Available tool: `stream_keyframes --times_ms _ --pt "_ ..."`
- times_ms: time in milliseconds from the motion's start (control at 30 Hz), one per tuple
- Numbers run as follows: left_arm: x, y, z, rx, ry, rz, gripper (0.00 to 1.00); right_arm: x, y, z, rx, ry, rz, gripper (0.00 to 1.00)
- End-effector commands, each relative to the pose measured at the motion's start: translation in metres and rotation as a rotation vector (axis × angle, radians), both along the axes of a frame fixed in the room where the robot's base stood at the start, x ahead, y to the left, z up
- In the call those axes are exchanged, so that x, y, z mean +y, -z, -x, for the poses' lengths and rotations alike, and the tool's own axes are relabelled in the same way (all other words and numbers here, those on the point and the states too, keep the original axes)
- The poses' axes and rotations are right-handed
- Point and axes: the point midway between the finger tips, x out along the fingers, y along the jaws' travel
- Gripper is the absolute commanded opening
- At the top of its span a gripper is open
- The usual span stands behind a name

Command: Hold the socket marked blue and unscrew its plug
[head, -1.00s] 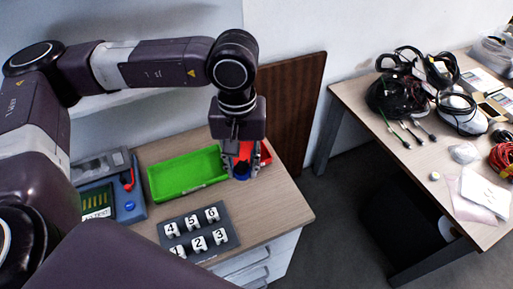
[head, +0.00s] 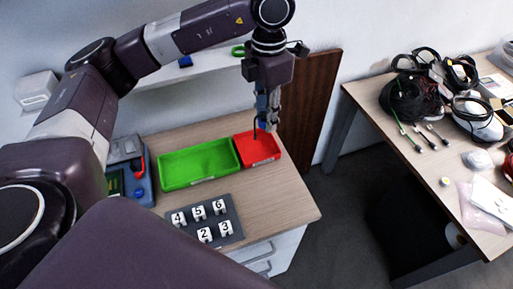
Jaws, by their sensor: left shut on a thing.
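My left gripper (head: 268,112) is shut on a small blue part (head: 261,102), apparently the socket, and holds it above the red tray (head: 270,145). A thin dark piece (head: 255,128) hangs below the blue part. Whether it is a plug or a lead is too small to tell. The fingers partly hide the held thing, and I cannot read any mark on it. My right gripper is not in view.
A green tray (head: 198,178) sits left of the red one and looks empty. A grey rack (head: 233,229) with numbered white blocks stands in front, its lower left corner hidden by my arm. A blue device (head: 139,192) is at left. A cluttered table (head: 389,115) stands at right.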

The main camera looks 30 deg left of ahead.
Motion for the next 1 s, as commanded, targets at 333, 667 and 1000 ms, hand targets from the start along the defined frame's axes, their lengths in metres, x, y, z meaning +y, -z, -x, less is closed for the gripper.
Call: stream_keyframes --times_ms 333,667,1000 --pt "0.012 -0.005 -0.021 0.004 -0.743 0.000 0.00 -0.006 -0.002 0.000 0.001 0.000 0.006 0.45" --pt "0.025 -0.006 -0.034 0.003 -1.434 0.000 0.00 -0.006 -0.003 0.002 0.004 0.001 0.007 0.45" --pt "0.034 -0.005 -0.039 0.001 -1.856 0.001 0.00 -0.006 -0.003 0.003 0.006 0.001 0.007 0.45"
